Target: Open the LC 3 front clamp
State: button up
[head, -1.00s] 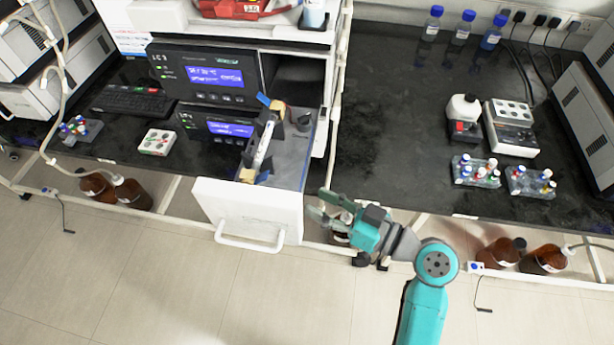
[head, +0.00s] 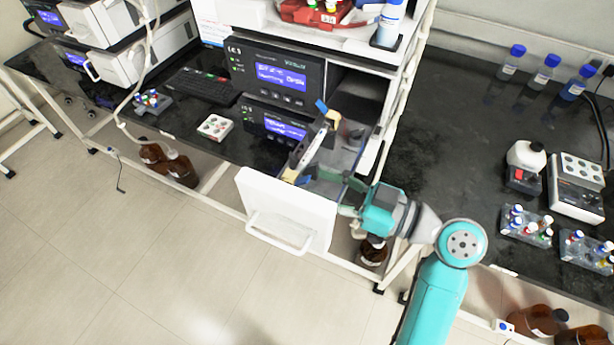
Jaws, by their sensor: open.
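The LC 3 unit (head: 275,75) has two dark modules with lit blue displays. Its drawer (head: 285,205) is pulled out, with a white front and handle. A pale column (head: 312,147) lies slanted in the drawer. The front clamp (head: 294,174), tan with a blue part, is at its near end. The rear clamp (head: 328,115), tan with a blue lever, is at its far end. My gripper (head: 344,195) is open at the drawer's right side, with its fingers pointing left toward the front clamp. A gap seems to separate them; contact is unclear.
White tubing (head: 386,128) runs down right of the drawer. A red tray (head: 325,12) and bottle (head: 390,22) stand on top of the unit. A keyboard (head: 198,86) and small white rack (head: 215,127) lie to the left. The bench at right (head: 445,130) has clear room.

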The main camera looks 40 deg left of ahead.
aim_at(308, 181)
jog(key=shift+x, duration=1.85)
grip_shut()
